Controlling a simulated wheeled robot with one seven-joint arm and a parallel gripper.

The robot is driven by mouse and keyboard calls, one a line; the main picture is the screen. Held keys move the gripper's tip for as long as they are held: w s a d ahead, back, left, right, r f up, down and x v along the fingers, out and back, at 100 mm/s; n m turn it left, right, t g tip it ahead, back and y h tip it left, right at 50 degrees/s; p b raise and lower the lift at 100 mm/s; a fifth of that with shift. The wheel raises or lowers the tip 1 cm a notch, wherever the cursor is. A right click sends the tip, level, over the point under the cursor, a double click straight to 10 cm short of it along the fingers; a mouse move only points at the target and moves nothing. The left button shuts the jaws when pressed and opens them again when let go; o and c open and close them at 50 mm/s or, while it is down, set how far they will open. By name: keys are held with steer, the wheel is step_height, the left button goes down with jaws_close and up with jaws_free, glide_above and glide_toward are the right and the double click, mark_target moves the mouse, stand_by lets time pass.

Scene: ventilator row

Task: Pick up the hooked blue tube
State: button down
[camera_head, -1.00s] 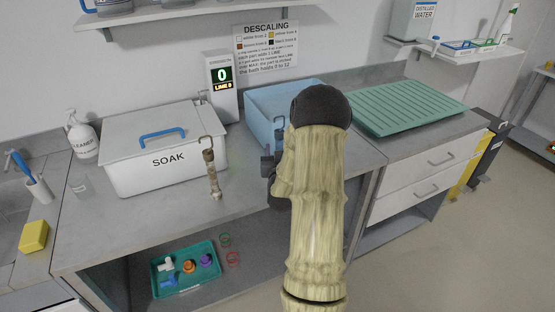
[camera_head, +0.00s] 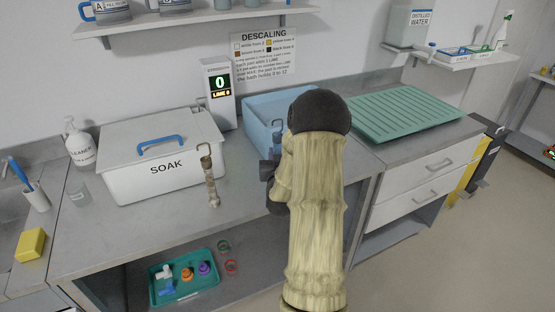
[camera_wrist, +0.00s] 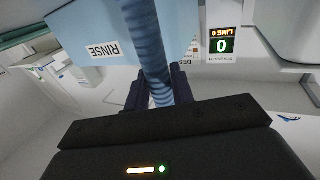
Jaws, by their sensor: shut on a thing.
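The hooked blue tube (camera_wrist: 148,45) is ribbed and runs between the fingers of my gripper (camera_wrist: 158,92) in the wrist view. My gripper is shut on it. In the head view my gripper (camera_head: 268,172) is largely hidden behind my arm, above the counter in front of the blue rinse bin. A small hooked end of the blue tube (camera_head: 277,126) shows above it; the rest is hidden there. Whether the tube touches anything below cannot be told.
A white SOAK tank (camera_head: 120,185) with a blue-handled lid stands left. A crusted beige hooked tube (camera_head: 211,185) is in front of it. The blue RINSE bin (camera_head: 262,105) also shows in the wrist view (camera_wrist: 75,30). A green ribbed drainer (camera_head: 405,105) lies right.

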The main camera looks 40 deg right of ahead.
mark_target(277, 135)
step_height(277, 135, up, 9)
steer(key=shift+f, duration=0.1)
steer(key=shift+a, duration=0.15)
stand_by(1.0)
